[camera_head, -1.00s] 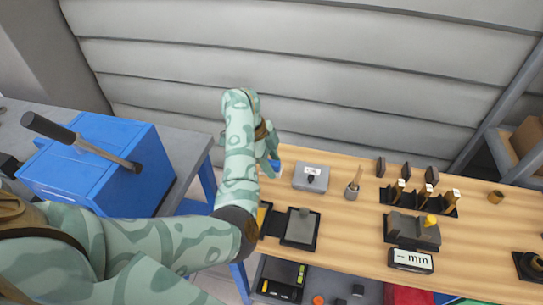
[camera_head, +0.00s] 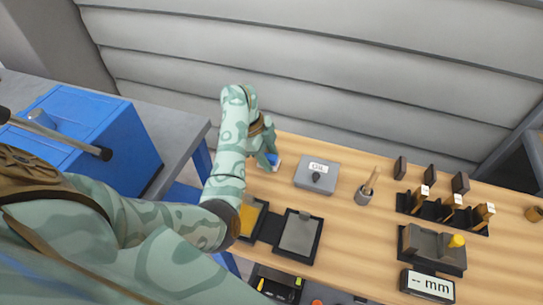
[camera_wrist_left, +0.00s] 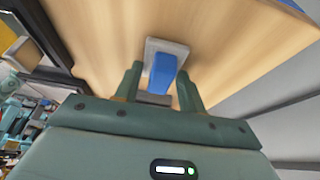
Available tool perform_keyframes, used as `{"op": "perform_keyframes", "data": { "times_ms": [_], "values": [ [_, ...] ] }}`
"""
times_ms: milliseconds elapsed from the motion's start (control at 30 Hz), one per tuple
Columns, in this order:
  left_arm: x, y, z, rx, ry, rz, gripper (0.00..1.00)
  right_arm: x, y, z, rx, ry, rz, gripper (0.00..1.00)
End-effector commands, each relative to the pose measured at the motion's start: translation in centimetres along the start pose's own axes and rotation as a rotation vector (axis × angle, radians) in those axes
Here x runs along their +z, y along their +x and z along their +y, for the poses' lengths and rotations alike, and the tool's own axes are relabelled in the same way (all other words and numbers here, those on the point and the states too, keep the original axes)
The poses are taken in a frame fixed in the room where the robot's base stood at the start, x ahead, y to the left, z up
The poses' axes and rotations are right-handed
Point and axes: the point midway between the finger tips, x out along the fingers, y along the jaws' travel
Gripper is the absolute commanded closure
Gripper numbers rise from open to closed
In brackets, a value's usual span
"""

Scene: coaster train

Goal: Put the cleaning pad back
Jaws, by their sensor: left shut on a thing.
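The cleaning pad, a blue block on a pale grey-white square base, shows in the left wrist view (camera_wrist_left: 162,72) and as a small blue and white patch in the head view (camera_head: 275,161). My left gripper (camera_head: 270,156) is at the far left of the wooden bench, shut on the pad's blue part; its two fingers flank the blue in the left wrist view (camera_wrist_left: 163,88). The pale base faces the bench top. I cannot tell whether it touches the wood. My right gripper is not in view.
A grey oil box (camera_head: 317,178) stands right of the pad. A dark-framed tray with a grey plate (camera_head: 299,236) and a yellow one (camera_head: 249,217) lie nearer. A brush cup (camera_head: 364,194), a gauge (camera_head: 427,285) and a black rack (camera_head: 440,215) stand farther right.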

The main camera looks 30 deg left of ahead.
Motion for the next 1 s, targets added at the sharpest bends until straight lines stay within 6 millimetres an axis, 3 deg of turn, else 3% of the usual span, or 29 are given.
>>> {"op": "perform_keyframes", "data": {
  "times_ms": [100,133,200,567,1000],
  "values": [
    [0.1,0.3,0.0,-0.001,0.0,0.0,0.81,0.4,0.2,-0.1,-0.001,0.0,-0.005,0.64],
    [0.1,0.3,0.0,-0.001,0.0,0.0,0.57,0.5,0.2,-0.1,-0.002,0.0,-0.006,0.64],
    [0.1,0.2,0.0,-0.001,0.0,0.0,0.38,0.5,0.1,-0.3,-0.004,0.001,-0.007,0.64],
    [-0.1,-0.5,0.0,-0.002,0.0,-0.001,0.38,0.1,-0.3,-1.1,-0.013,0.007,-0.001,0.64],
    [-0.1,-10.1,-0.1,-0.004,0.0,-0.002,0.38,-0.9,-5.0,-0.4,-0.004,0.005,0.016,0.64]
  ]
}}
